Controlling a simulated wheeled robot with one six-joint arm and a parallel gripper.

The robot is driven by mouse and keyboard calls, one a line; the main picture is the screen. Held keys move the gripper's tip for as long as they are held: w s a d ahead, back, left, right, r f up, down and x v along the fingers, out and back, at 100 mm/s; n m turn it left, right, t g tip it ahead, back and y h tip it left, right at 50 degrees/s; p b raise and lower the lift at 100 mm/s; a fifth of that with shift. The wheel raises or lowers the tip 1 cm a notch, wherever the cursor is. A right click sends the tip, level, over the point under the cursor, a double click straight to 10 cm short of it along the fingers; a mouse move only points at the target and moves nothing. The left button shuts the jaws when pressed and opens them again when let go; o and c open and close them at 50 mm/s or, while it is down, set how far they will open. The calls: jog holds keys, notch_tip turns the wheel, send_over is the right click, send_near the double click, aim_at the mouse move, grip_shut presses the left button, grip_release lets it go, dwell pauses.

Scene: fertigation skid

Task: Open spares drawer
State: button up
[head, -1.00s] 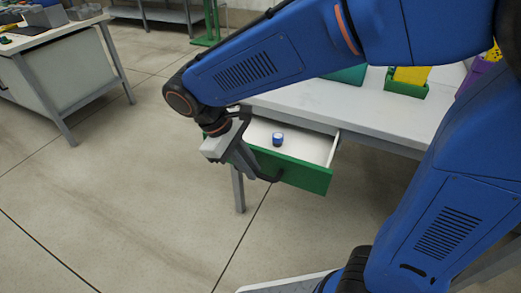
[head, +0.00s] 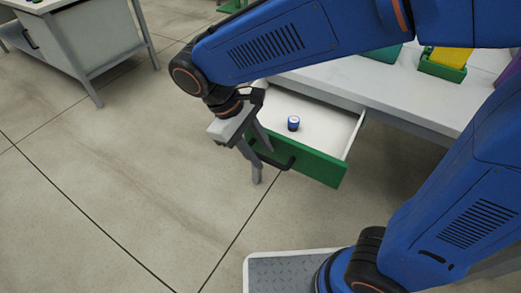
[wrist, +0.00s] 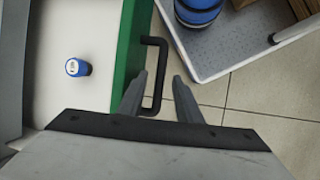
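The spares drawer (head: 322,165) has a green front and a pale inside, and it stands well out from under the bench. Its black bar handle (head: 288,163) is on the front; in the wrist view the handle (wrist: 163,52) is a dark bracket standing off the green front (wrist: 131,45). My gripper (head: 262,164) is at the handle's left end. In the wrist view my gripper (wrist: 160,77) has its fingers apart, the bar showing between them with gaps on both sides. A small blue cylinder with a white top (head: 293,123) is in the drawer.
The grey bench top (head: 405,92) lies above the drawer, with a yellow item in a green holder (head: 443,62) on it. Another workbench (head: 80,50) stands at the far left. The floor (head: 130,200) in front and to the left is clear.

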jog(key=v, duration=1.7)
jog(key=shift+r, duration=0.15)
